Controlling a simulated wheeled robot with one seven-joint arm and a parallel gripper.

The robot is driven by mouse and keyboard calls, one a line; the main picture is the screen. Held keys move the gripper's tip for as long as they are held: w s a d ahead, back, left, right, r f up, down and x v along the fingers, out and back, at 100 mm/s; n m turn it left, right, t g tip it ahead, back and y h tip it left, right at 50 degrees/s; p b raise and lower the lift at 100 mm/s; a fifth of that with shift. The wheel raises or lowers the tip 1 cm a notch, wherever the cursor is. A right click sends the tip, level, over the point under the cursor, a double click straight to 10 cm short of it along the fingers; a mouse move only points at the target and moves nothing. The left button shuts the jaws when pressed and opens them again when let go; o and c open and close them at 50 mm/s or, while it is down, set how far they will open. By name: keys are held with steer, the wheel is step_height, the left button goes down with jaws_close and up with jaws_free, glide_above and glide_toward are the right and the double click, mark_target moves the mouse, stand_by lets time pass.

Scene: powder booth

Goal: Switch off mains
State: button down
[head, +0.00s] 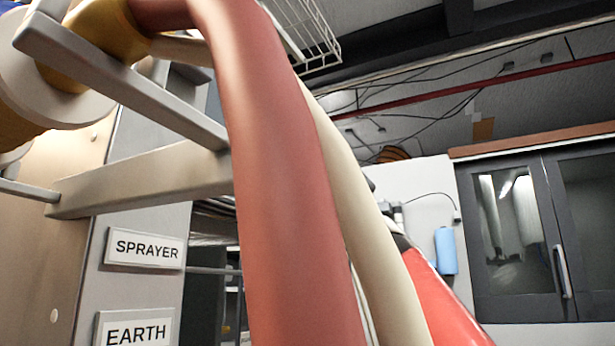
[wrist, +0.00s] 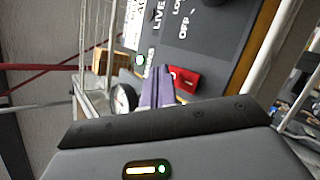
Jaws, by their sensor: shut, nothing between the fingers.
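In the wrist view, a red switch (wrist: 184,79) with a small white mark sits on a dark control panel (wrist: 215,50). The panel carries white lettering, including LIVE and OFF, turned sideways in the picture. A small label beside the switch is too blurred to read surely. My gripper (wrist: 157,72) is shut and empty, its fingertips just left of the red switch. I cannot tell whether they touch it. The fingers cover part of the panel edge there. The head view shows neither the switch nor my gripper.
In the head view, thick red (head: 275,170) and cream (head: 365,220) hoses block the middle. SPRAYER (head: 143,249) and EARTH (head: 135,331) signs are at left, a dark glazed cabinet (head: 515,307) at right.

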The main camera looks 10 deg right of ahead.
steer(key=shift+w+a, duration=0.15)
steer(key=shift+a, duration=0.1)
steer(key=shift+d, duration=0.15)
stand_by(0.4)
steer(key=shift+s+d, duration=0.45)
steer(key=shift+d, duration=0.05)
steer(key=shift+s+d+f+b, duration=0.2)
steer(key=shift+s+d, duration=0.55)
steer(key=shift+d, duration=0.25)
steer(key=shift+s+d+f+b, duration=0.1)
steer(key=shift+s+d+f, duration=0.05)
steer(key=shift+s+d, duration=0.7)
steer(key=shift+w+d, duration=0.15)
